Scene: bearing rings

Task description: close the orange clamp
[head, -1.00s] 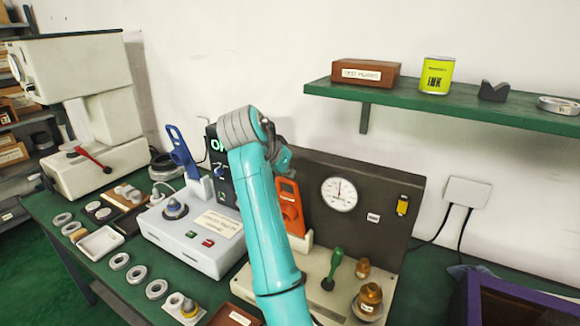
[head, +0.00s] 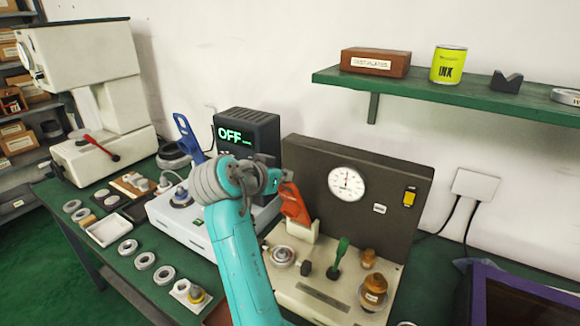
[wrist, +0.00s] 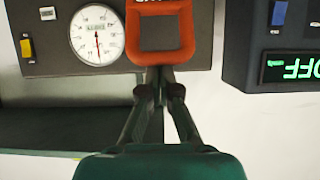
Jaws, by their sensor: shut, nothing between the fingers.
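The orange clamp (head: 295,204) stands tilted on a pale mount at the left of the dark gauge panel. Its lower part is partly hidden by the mount and my arm. In the wrist view the orange clamp (wrist: 188,30) appears as a frame with a rectangular opening, at top centre. My gripper (wrist: 160,78) is shut and empty, its fingertips at the edge of the orange frame; I cannot tell whether they touch. In the head view my gripper (head: 280,182) is beside the clamp's upper end, partly hidden by the wrist.
The gauge (head: 346,184) and a yellow switch (head: 410,197) are on the dark panel. A green-handled lever (head: 338,257) and brass parts (head: 372,290) stand on the base in front. A blue clamp (head: 188,137) and a display (head: 250,133) reading OFF stand to the left.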

